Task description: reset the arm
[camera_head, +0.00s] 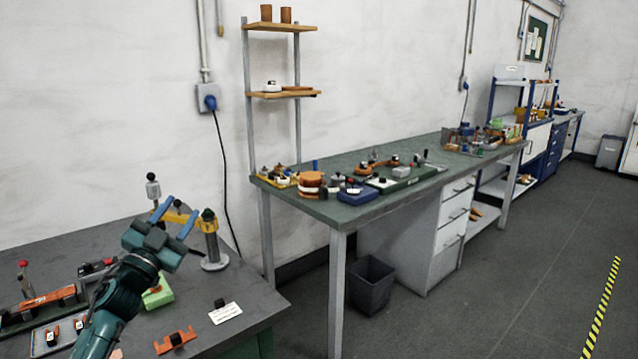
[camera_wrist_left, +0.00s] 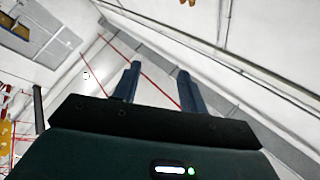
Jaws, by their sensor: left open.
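My left gripper (camera_head: 176,219) is raised over the near-left workbench in the head view, with its two blue fingers apart and nothing between them. In the left wrist view the same gripper (camera_wrist_left: 157,84) shows both fingers spread, with only distant wall and ceiling surfaces behind them. My teal left arm comes up from the lower left of the head view and covers part of the bench. My right gripper shows in neither view.
The near bench (camera_head: 255,296) carries an orange bracket (camera_head: 176,341), a white card (camera_head: 225,313), a green block (camera_head: 158,293) and a yellow-armed stand (camera_head: 213,245). A second bench (camera_head: 345,212) holds several tools. A bin (camera_head: 371,285) stands below it. Open floor (camera_head: 500,290) lies right.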

